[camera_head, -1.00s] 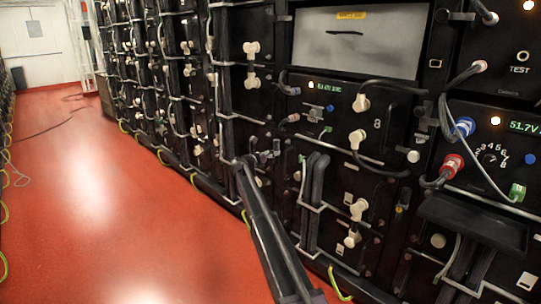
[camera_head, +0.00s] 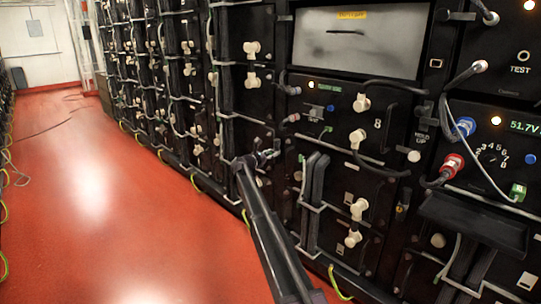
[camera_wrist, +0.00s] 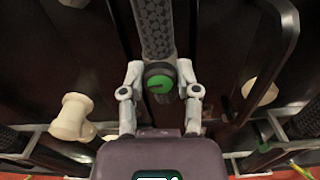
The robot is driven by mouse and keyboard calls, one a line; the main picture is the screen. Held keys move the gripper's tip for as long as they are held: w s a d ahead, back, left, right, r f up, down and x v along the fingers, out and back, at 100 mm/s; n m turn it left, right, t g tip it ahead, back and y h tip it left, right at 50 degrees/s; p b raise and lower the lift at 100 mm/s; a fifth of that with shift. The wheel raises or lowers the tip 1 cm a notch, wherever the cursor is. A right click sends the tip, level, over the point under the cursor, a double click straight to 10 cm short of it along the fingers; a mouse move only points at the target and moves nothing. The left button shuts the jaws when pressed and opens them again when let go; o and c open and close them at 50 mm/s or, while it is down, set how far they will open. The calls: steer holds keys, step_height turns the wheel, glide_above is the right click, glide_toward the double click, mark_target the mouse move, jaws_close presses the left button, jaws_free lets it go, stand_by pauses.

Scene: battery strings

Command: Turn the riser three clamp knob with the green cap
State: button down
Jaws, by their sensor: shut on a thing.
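The clamp knob with the green cap (camera_wrist: 160,83) is in the middle of the wrist view. It is round and dark with a bright green face, and sits at the lower end of a thick dark textured riser (camera_wrist: 156,30). My gripper (camera_wrist: 160,76) is shut on the knob, one finger on its left and one on its right. In the head view my gripper (camera_head: 268,155) is small and dark against the lower part of the rack, and the knob's cap cannot be made out there.
A cream connector (camera_wrist: 72,118) stands left of my gripper in the wrist view, and a dark handle bar (camera_wrist: 272,70) curves on the right. Grey rails run below. In the head view a rack panel with cables stands on the right; the red floor (camera_head: 100,210) is open.

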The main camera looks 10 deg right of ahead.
steer(key=shift+d+m, duration=0.2)
steer(key=shift+m, duration=0.3)
steer(key=shift+c, duration=1.7)
jaws_free()
steer(key=shift+a, duration=0.15)
steer(key=v, duration=1.2)
